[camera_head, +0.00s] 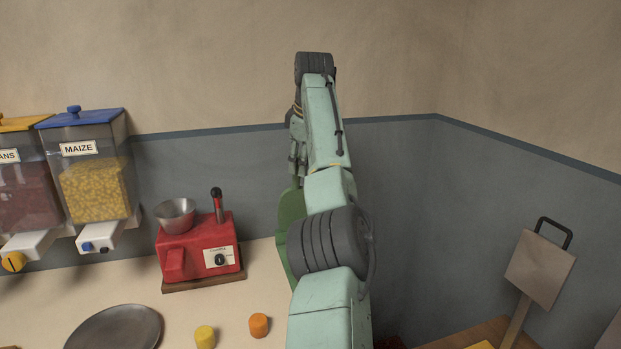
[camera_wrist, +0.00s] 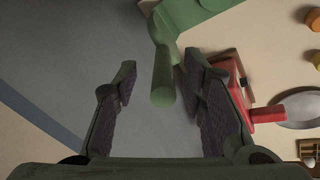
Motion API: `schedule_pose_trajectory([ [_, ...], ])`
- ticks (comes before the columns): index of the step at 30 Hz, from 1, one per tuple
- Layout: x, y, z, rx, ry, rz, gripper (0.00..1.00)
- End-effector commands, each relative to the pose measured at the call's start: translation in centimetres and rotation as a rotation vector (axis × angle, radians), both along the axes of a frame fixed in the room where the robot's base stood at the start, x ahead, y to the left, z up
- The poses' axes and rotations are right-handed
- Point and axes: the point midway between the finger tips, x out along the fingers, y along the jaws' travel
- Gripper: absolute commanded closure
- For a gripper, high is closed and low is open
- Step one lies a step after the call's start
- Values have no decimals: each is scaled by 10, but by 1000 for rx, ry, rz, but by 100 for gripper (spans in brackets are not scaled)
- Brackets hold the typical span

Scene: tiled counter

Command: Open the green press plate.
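The green press is mostly hidden behind my arm in the head view, where part of a rounded green plate (camera_head: 290,222) shows at the arm's left side. In the wrist view, the press's green body (camera_wrist: 195,12) is at the top, and a green bar-like handle (camera_wrist: 163,75) reaches from it towards the camera. My gripper (camera_wrist: 160,64) is open, with one dark-padded finger on each side of the handle. The handle appears nearer the right finger; I cannot tell whether they touch. In the head view the fingers cannot be made out clearly.
A red machine (camera_head: 199,250) with a metal bowl stands left of the press. A yellow cylinder (camera_head: 205,337), an orange cylinder (camera_head: 259,325) and a round grey plate (camera_head: 116,330) are in front. The maize dispenser (camera_head: 94,185) hangs at left. A board with handle (camera_head: 540,268) is at right.

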Motion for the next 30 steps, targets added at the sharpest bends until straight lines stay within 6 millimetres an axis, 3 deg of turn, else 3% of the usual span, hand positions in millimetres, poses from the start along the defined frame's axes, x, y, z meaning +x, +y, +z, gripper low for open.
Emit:
schedule_pose_trajectory([
  [7, -21, -1, -13, -18, 23, 20, 62],
  [24, -96, -25, -8, -10, 18, 18, 62],
  [30, -109, -27, -9, -10, 19, 19, 62],
])
